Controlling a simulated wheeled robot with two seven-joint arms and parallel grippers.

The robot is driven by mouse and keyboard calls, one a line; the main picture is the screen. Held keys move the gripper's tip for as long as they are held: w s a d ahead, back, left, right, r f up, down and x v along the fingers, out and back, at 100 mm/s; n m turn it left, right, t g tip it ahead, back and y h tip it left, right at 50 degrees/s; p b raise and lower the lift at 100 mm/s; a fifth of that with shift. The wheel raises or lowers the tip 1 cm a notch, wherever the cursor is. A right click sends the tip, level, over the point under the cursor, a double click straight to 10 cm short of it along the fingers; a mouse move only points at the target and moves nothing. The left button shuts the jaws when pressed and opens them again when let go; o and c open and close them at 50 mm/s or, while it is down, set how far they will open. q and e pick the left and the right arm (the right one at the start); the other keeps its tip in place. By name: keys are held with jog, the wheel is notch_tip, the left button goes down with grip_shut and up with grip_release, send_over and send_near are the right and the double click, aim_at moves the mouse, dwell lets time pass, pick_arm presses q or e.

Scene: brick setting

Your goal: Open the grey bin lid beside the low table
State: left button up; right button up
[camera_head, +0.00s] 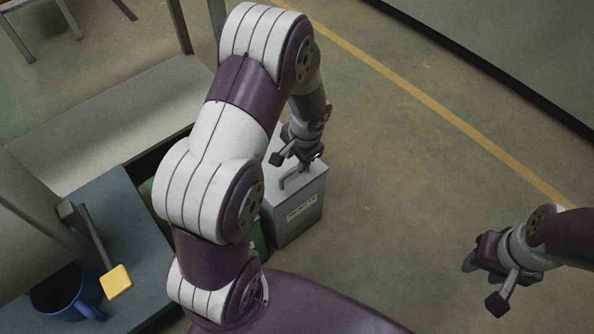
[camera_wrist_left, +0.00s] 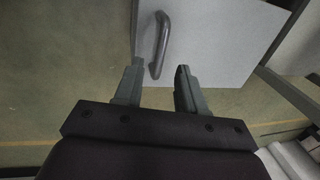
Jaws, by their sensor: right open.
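The grey bin (camera_head: 296,212), with a label on its front, stands on the floor beside the low table. Its flat lid (camera_head: 312,172) lies closed on top and carries a bent bar handle (camera_head: 290,181). In the left wrist view, the lid (camera_wrist_left: 222,45) fills the upper middle with the handle (camera_wrist_left: 163,40) on it. My left gripper (camera_head: 297,160) is just above the lid by the handle. Its fingers (camera_wrist_left: 159,76) are apart, with the handle's near end between their tips, not visibly gripped. My right gripper (camera_head: 482,282) is open and empty over the floor at the right.
The low table (camera_head: 135,235) at the lower left holds a blue mug (camera_head: 62,296) and a tool with a yellow block (camera_head: 116,281). A grey bench (camera_head: 110,110) is behind it. A green object partly shows behind my left arm. Floor right of the bin is clear.

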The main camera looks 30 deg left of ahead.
aim_at(293, 170)
pick_arm(q)
jog(key=f, duration=0.2)
jog(key=f+b, duration=0.1)
jog(key=f, duration=0.1)
jog(key=shift+a+b, duration=0.3)
jog(key=shift+a, duration=0.1)
jog(key=shift+w+a+f, duration=0.1)
jog(key=shift+f, duration=0.4)
pick_arm(e)
notch_tip(293, 170, down, 3)
jog(key=shift+s, duration=0.15)
